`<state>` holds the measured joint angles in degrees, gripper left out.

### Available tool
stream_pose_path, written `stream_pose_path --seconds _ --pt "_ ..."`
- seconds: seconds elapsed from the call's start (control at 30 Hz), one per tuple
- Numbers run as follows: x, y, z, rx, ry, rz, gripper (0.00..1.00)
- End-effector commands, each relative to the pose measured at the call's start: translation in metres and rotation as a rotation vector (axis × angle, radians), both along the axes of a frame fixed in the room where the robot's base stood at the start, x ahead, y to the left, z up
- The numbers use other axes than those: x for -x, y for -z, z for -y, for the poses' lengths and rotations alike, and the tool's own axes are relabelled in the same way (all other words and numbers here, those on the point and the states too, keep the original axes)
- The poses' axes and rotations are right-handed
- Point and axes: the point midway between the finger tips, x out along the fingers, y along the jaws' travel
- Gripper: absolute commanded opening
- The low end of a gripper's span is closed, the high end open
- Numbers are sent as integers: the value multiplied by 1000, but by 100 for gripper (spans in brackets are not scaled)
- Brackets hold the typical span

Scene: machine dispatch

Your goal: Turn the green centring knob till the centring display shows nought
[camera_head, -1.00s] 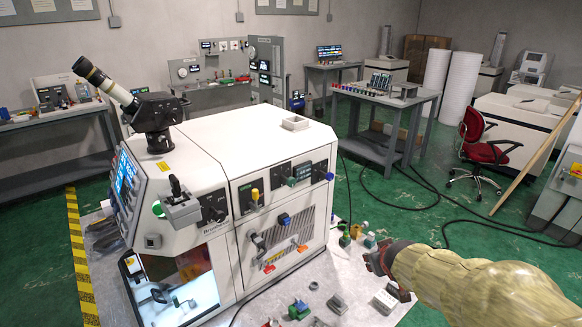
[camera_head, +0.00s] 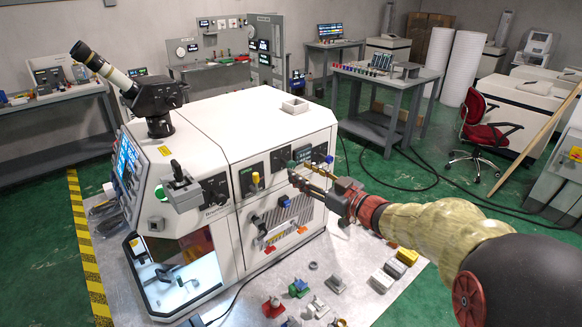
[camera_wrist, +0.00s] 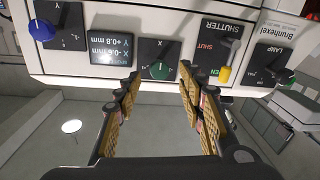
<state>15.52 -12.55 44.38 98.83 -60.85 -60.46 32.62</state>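The green centring knob (camera_wrist: 158,70) sits on a dark plate marked X in the wrist view, where the panel appears upside down. The centring display (camera_wrist: 110,49) beside it shows an X line with a minus value, its digits hard to read, and Y +0.8 mm. My gripper (camera_wrist: 160,80) is open, with one finger on each side of the knob in the picture and visible gaps to it. I cannot tell how far the tips are from the plate. In the head view my gripper (camera_head: 294,174) is at the machine's front panel, near the green knob (camera_head: 291,164).
A blue knob (camera_wrist: 42,30) on the Y plate lies left of the display. A yellow shutter knob (camera_wrist: 224,74) and a lamp knob (camera_wrist: 285,76) lie to the right. Several small blocks and parts stand on the table (camera_head: 262,290) below the panel.

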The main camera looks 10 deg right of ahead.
Motion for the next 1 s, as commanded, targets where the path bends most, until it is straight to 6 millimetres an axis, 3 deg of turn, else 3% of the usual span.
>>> stream_pose_path --seconds 0.2,0.4,0.73,1.0 --pt "-28 1 -20 0 -2 1 40" --pt "-43 1 -29 1 1 1 40" --pt "-46 0 -30 1 2 1 39" --pt "-46 0 -30 1 2 0 24"
